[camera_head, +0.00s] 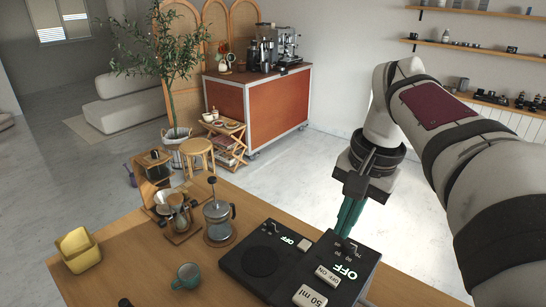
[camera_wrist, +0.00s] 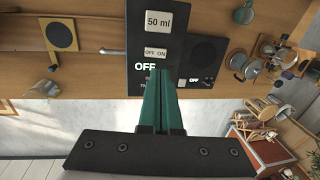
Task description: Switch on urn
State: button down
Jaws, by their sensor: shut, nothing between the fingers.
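A black unit (camera_head: 348,286) at the front edge of the wooden counter has a lit OFF display, a pale OFF ON button (camera_head: 327,275) and a pale 50 ml button (camera_head: 310,296). It is probably the urn, seen from above. The wrist view shows the same OFF ON button (camera_wrist: 155,54) and 50 ml button (camera_wrist: 158,21). My gripper (camera_head: 347,230) has teal fingers, shut and empty, at the unit's far edge. In the wrist view the fingertips (camera_wrist: 162,74) end beside the OFF display and hide part of the small markings. I cannot tell whether they touch it.
A second black unit (camera_head: 282,262) with a round plate, also reading OFF, stands left of it. A French press (camera_head: 218,217), a pour-over stand (camera_head: 180,212), a teal mug (camera_head: 186,276) and a yellow container (camera_head: 82,258) are further left on the counter (camera_head: 130,270).

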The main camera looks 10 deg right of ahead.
aim_at(324, 272)
jog(key=shift+w+d+r, duration=0.25)
jog(key=shift+w+d, duration=0.2)
jog(key=shift+w, duration=0.1)
jog(key=f, duration=0.4)
jog(key=w+a+f, duration=0.1)
jog(key=f, duration=0.8)
jog(key=shift+w+a+f, duration=0.25)
jog(key=shift+a+f, duration=0.05)
jog(key=shift+f, duration=0.1)
jog(key=shift+w+a+f+g+h, duration=0.1)
jog(key=shift+a+f+g+h, duration=0.05)
jog(key=shift+f+g+h, duration=0.15)
